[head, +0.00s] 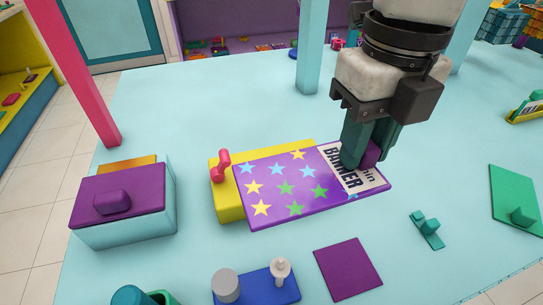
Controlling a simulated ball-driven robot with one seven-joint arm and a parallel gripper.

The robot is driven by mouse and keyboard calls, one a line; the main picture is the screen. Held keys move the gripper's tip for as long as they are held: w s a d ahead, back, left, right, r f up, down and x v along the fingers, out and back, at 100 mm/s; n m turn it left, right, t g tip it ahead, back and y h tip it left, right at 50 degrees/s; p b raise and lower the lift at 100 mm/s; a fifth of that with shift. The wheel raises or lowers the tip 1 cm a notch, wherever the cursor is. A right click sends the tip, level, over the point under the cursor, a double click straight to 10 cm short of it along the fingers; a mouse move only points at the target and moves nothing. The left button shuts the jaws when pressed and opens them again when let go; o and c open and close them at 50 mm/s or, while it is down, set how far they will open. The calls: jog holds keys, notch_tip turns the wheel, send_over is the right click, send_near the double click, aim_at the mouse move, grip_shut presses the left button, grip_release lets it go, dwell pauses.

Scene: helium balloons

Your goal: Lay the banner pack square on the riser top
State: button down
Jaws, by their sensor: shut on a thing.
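The banner pack (285,187) is a flat purple slab with yellow, blue and green stars and a white BANNER label at its right end. My gripper (368,158) is shut on the purple grip at that label end. The riser (229,202) is a yellow block under the pack's left and far part. Its top shows at the left and along the far edge. The pack is turned relative to the riser, and its right and near parts stick out past it. I cannot tell whether the pack touches the riser top.
A pink knobbed piece (220,165) stands at the riser's left end, close to the pack's corner. A purple-lidded box (122,208) is further left. A blue base with pegs (258,288), a purple square (347,268) and a green piece (427,230) lie nearer. Posts stand behind.

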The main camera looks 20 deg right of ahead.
jog(key=shift+w, duration=0.3)
jog(key=w+f, duration=0.2)
jog(key=w, duration=0.2)
jog(key=w+f, duration=0.3)
jog(key=w, duration=0.1)
jog(key=w+f+p, duration=0.1)
jog(key=w+f, duration=0.2)
jog(key=w, duration=0.1)
jog(key=shift+w+d+f, duration=0.2)
jog(key=shift+w+d, duration=0.05)
jog(key=shift+d, duration=0.1)
jog(key=shift+w+f, duration=0.3)
jog(key=shift+f, duration=0.05)
jog(key=shift+w+f, duration=0.2)
jog(key=shift+f, duration=1.65)
jog(key=shift+f, duration=0.2)
jog(key=c, duration=0.8)
grip_release()
jog(key=shift+c, duration=0.2)
